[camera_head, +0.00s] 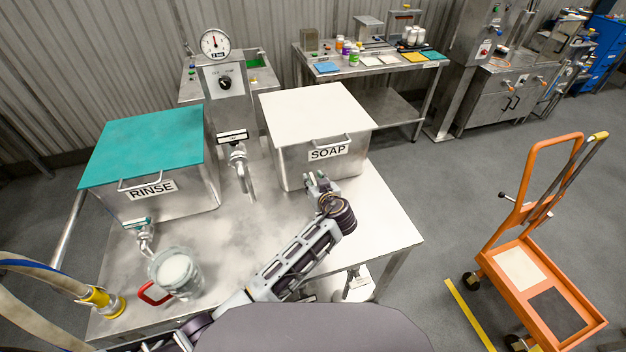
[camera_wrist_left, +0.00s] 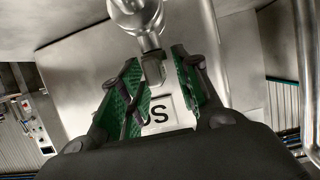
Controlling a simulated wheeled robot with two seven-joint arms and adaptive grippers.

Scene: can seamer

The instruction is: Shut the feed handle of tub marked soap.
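The soap tub (camera_head: 294,170) is a steel box with a white lid (camera_head: 317,115) and a label reading SOAP. My left gripper (camera_head: 318,183) is low in front of this tub, just below its label. In the left wrist view my gripper (camera_wrist_left: 158,70) has its two green-padded fingers apart. A metal fitting with a round body (camera_wrist_left: 137,14) and a short stem reaches down between them; part of the label (camera_wrist_left: 160,112) shows behind. Gaps seem to show beside the stem. In the head view the gripper hides the feed handle. My right gripper is not in view.
The rinse tub (camera_head: 190,197) with a teal lid stands left, with a green-handled tap (camera_head: 146,238). A foam-filled clear jug (camera_head: 178,275) with a red handle is below it. A spout (camera_head: 240,160) stands between the tubs. Steam drifts over the table (camera_head: 385,225), whose right side is clear.

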